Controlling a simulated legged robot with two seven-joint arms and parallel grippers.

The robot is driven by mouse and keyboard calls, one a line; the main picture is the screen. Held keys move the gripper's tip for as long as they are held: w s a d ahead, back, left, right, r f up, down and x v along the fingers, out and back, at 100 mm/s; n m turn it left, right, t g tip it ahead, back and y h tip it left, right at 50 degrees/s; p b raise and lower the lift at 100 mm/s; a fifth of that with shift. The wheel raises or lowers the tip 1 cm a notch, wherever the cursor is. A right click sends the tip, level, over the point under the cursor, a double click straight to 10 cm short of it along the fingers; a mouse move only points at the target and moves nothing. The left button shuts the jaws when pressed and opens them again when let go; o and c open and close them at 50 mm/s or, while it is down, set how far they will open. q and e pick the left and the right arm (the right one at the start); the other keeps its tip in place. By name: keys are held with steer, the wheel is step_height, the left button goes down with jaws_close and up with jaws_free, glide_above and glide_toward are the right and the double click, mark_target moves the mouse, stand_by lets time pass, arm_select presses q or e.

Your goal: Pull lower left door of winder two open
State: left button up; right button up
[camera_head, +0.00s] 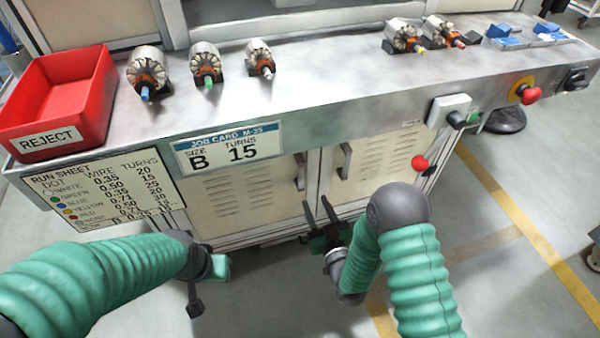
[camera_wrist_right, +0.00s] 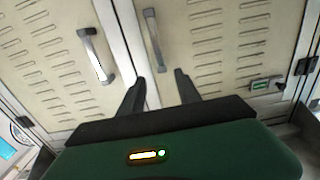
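The lower left door (camera_head: 240,195) of the winder is a cream vented panel below the bench top. It looks closed. Its grey upright bar handle (camera_head: 300,171) is near its right edge. In the right wrist view the door (camera_wrist_right: 45,75) is on the left and its handle (camera_wrist_right: 95,55) lies left of my fingers. My right gripper (camera_head: 319,208) is open and empty, below the handles near the seam between the doors; its fingers also show in the right wrist view (camera_wrist_right: 159,80), apart from the handle. My left gripper (camera_head: 197,283) hangs low at left, its finger opening unclear.
The lower right door (camera_head: 385,155), with its own handle (camera_head: 345,160), is beside the left door. The bench top (camera_head: 310,90) overhangs both, bearing a red reject bin (camera_head: 95,85) and several armatures. A job card (camera_head: 228,148) hangs on the front edge. Floor at right is open.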

mark_target(302, 170)
steer(key=b+x, duration=0.1)
steer(key=x, duration=0.3)
steer(key=b+x, duration=0.1)
steer(key=x, duration=0.4)
steer(key=b+x, duration=0.2)
steer(key=x, duration=0.2)
steer(key=shift+w+f, duration=0.25)
steer(key=shift+w, duration=0.1)
steer(key=shift+w+a+r, duration=0.1)
steer(key=shift+w+a, duration=0.15)
steer(key=shift+w, duration=0.15)
jaws_close()
